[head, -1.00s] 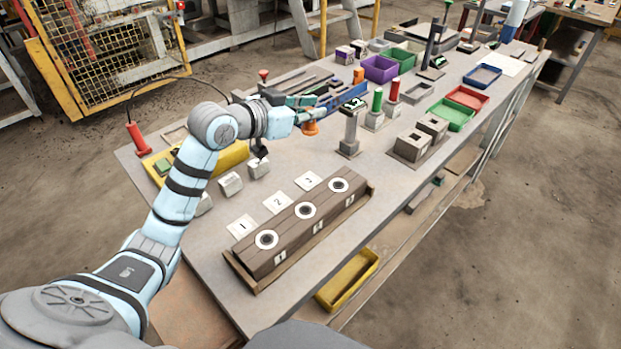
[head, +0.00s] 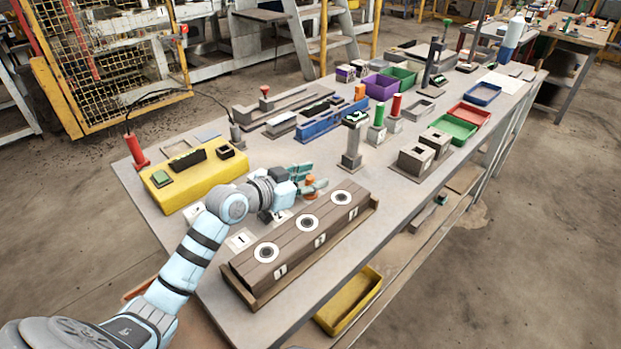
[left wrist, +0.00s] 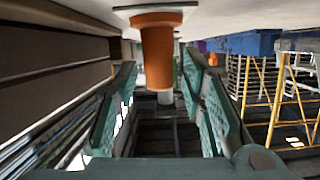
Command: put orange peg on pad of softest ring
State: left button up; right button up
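The orange peg (head: 311,181) stands at the far end of the wooden block (head: 262,277), where number card 3 lay in the earlier view; the card is hidden now. In the left wrist view the upright-flanged peg (left wrist: 158,50) appears upside down, its wide base at a pale surface. My left gripper (head: 306,181) has its fingers (left wrist: 160,85) on either side of the peg, with a gap visible at each side. My right gripper is out of view.
A grey post (head: 351,150) stands beyond the peg. A yellow box (head: 195,178) is left of my arm. Green (head: 377,113) and red (head: 396,104) pegs stand farther back, near hollow grey bricks (head: 415,160). A yellow bin (head: 350,298) sits below the table's edge.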

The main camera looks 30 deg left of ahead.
pick_arm(q)
jog(key=shift+s, duration=0.1)
jog(key=p+v, duration=0.2)
jog(key=v, duration=0.3)
jog(key=p+v, duration=0.3)
jog(key=v, duration=0.3)
jog(key=shift+s+a+r, duration=0.1)
jog(key=shift+s+r, duration=0.15)
jog(key=shift+r, duration=0.1)
jog(key=shift+s, duration=0.2)
jog(key=shift+f, duration=0.1)
